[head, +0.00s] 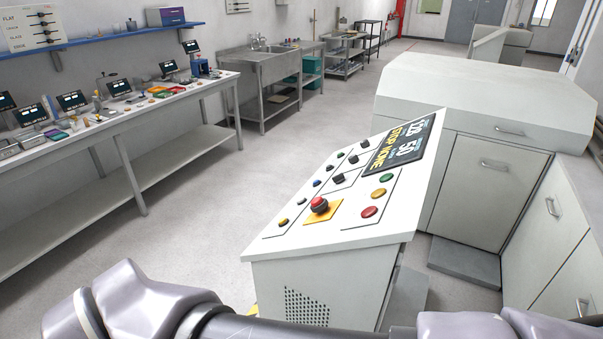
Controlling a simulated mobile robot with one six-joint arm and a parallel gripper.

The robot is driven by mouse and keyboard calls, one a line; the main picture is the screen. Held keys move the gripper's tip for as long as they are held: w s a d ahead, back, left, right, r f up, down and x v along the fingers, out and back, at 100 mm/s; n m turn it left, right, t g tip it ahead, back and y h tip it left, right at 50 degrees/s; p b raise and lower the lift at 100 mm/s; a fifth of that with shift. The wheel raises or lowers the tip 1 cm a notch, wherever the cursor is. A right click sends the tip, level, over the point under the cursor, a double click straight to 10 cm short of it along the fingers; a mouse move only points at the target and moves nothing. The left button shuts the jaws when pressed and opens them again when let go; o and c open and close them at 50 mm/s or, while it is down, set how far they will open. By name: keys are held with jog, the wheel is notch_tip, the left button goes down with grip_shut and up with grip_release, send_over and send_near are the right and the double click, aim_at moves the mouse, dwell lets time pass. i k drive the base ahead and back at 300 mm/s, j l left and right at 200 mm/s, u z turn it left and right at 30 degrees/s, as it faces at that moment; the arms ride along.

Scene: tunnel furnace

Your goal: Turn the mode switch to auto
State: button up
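A sloped white control console (320,245) stands in the centre. Its top has several black rotary switches, among them one in the middle (339,179), one above it (353,159) and one near the display (365,143). The labels are too small to read, so I cannot tell which is the mode switch or where it points. A dark display (398,148) at the panel's upper end shows large numbers and the words STOP and HOME. My arm links cross the bottom edge of the picture. My gripper is not in view.
A red mushroom button (319,205) on a yellow plate and red (369,212), yellow (378,193) and green (387,178) buttons sit near the switches. White cabinets (484,180) stand behind and right. A workbench (140,113) lines the left wall. The floor between is clear.

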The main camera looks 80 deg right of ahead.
aim_at(338, 178)
jog(key=i+l+z, duration=0.2)
jog(key=i+z, duration=0.25)
jog(key=i+l+z, duration=0.1)
jog(key=i+z, duration=0.75)
jog(key=i+j+z, duration=0.2)
jog(key=z, duration=0.2)
jog(key=i+j+z, duration=0.6)
jog(key=z, duration=0.3)
jog(key=i+j+z, duration=0.3)
jog(key=z, duration=0.15)
jog(key=i+j+z, duration=0.15)
jog(key=j+z, duration=0.3)
jog(key=i+l+z, duration=0.1)
jog(key=z, duration=0.35)
jog(key=i+z, duration=0.3)
jog(key=z, duration=0.2)
jog(key=i+j+z, duration=0.1)
jog(key=z, duration=0.35)
jog(key=i+j+z, duration=0.2)
jog(key=z, duration=0.3)
jog(key=i+j+z, duration=0.2)
jog(key=z, duration=0.25)
